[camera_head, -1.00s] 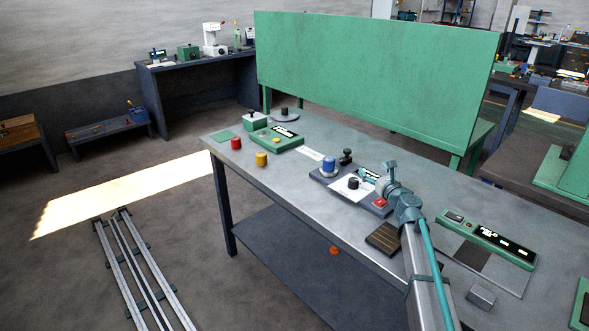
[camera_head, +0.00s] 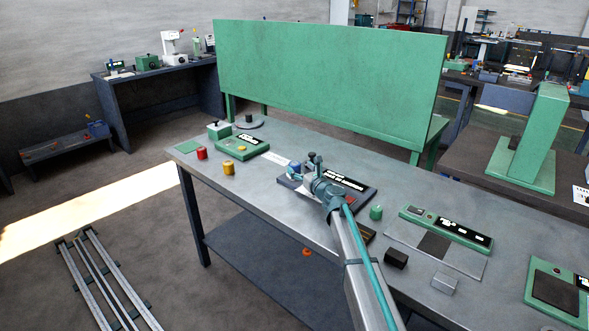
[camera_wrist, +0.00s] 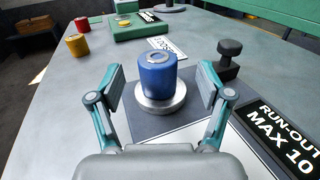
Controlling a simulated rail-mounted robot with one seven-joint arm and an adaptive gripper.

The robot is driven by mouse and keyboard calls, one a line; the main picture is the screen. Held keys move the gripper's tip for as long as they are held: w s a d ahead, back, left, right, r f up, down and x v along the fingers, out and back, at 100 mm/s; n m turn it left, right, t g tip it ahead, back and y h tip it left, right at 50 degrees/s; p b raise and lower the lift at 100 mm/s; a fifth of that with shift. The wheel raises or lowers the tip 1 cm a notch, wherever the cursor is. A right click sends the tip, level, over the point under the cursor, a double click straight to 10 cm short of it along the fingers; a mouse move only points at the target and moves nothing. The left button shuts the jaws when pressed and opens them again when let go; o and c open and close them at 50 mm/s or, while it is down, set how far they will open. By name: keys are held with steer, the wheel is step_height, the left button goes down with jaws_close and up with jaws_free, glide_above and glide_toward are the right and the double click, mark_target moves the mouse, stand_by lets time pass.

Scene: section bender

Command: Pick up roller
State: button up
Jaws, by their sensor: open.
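A blue roller (camera_wrist: 158,76) with a pale ringed top stands upright on a round silver seat (camera_wrist: 160,108) on a dark plate. In the head view the blue roller (camera_head: 295,168) is partly hidden by my arm. My gripper (camera_wrist: 164,88) is open. Its two pads stand left and right of the blue roller, with visible gaps, and nothing is held. In the head view my gripper is mostly hidden behind its wrist. A red roller (camera_head: 202,153) and a yellow roller (camera_head: 229,168) stand at the table's left. A green roller-like piece (camera_head: 376,213) stands right of my arm.
A black knobbed post (camera_wrist: 229,58) stands close beyond my right finger. A "RUN-OUT MAX 10" label (camera_wrist: 283,140) lies at right. A green gauge box (camera_head: 241,147), a black block (camera_head: 397,257) and a grey block (camera_head: 445,283) are on the table (camera_head: 330,235).

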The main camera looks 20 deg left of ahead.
mark_target(298, 166)
steer(key=p+x, duration=0.1)
steer(key=x, duration=0.4)
steer(key=shift+s, duration=0.15)
jaws_close()
